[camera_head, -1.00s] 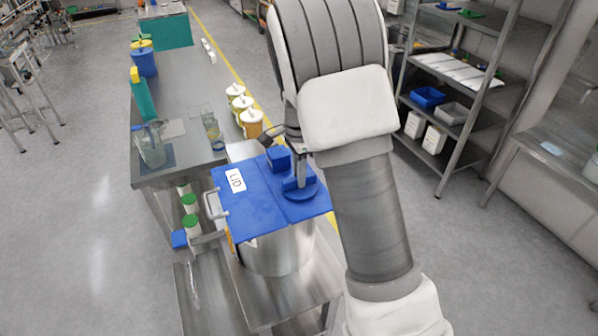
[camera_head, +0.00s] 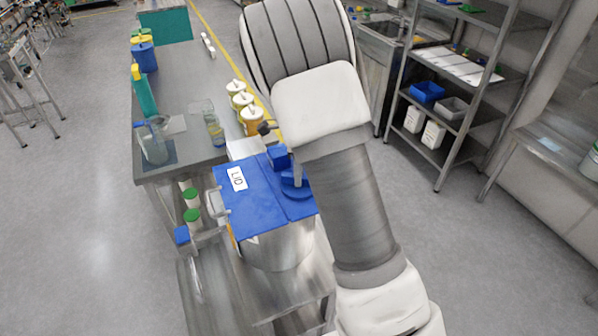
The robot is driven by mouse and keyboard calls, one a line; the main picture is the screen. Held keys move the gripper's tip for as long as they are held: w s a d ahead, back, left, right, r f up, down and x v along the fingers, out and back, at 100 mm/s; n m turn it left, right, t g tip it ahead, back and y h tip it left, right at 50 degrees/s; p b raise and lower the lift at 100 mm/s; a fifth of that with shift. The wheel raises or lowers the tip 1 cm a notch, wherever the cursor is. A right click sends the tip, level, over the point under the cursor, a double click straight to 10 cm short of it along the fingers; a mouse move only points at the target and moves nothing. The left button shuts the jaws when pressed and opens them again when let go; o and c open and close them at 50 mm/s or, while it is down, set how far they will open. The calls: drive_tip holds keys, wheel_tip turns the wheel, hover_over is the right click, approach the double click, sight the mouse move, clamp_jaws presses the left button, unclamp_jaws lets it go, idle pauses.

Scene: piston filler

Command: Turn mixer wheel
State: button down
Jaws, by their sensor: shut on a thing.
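The mixer is a steel pot (camera_head: 278,249) with a blue lid (camera_head: 258,205) marked LID. A blue round hub (camera_head: 294,186) with a grey upright shaft sits on the lid's right part, with a blue block (camera_head: 278,157) beside it. My arm (camera_head: 348,210) rises in front and hides the space above the hub. My gripper is hidden behind the arm, so its fingers and any contact with the wheel do not show. A small dark knob (camera_head: 265,127) sticks out left of my arm; I cannot tell what it belongs to. No wheel rim is clearly visible.
The pot stands on a low steel table (camera_head: 215,291). A shelf rack (camera_head: 462,117) stands to the right. The floor between is clear.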

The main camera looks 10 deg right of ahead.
idle(0.3)
drive_tip(key=c, duration=0.8)
unclamp_jaws()
drive_tip(key=shift+o, duration=0.2)
drive_tip(key=shift+r, duration=0.15)
wheel_tip(320, 180, up, 17)
drive_tip(key=shift+b, duration=0.45)
drive_tip(key=shift+r, duration=0.1)
